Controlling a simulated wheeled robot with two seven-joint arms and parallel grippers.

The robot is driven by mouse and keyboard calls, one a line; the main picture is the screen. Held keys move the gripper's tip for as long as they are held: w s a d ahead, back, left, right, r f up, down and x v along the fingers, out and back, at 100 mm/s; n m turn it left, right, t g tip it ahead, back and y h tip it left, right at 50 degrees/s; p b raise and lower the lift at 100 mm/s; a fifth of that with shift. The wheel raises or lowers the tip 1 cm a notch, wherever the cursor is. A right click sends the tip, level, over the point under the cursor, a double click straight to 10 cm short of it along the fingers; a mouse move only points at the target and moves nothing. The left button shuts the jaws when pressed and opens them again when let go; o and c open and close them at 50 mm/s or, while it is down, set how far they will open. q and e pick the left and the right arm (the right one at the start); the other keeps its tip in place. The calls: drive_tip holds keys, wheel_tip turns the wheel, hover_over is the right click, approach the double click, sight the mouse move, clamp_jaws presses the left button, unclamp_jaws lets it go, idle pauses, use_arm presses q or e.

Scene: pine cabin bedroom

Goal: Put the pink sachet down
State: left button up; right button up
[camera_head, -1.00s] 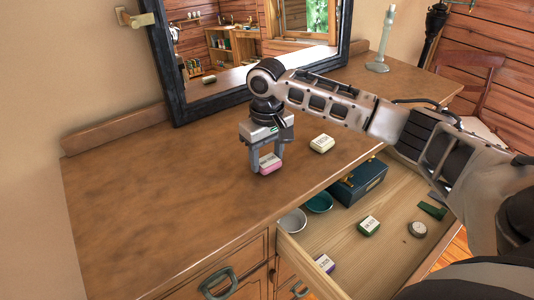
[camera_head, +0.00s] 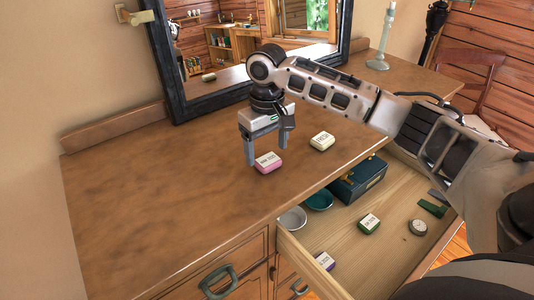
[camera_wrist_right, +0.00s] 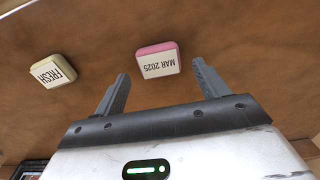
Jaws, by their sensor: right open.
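The pink sachet (camera_head: 267,162) lies flat on the wooden dresser top, its pale label facing up. In the right wrist view the pink sachet (camera_wrist_right: 158,61) has a label reading "MAR 2025" and lies just beyond my fingertips, apart from both. My right gripper (camera_head: 266,158) is open and empty, its fingers pointing down close above and behind the sachet. It also shows in the right wrist view (camera_wrist_right: 160,68) with its two grey fingers spread. My left gripper is in no view.
A cream sachet (camera_head: 321,141) marked "FRESH" lies right of the pink one. The open drawer (camera_head: 345,245) holds a dark blue box (camera_head: 358,182), bowls, a green-edged sachet (camera_head: 369,223), a purple-edged sachet (camera_head: 324,262) and a round tin (camera_head: 418,228). The left dresser top is clear.

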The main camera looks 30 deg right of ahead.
sight(267, 159)
wheel_tip(267, 159, up, 10)
idle(0.3)
drive_tip(key=shift+f, duration=0.1)
idle(0.3)
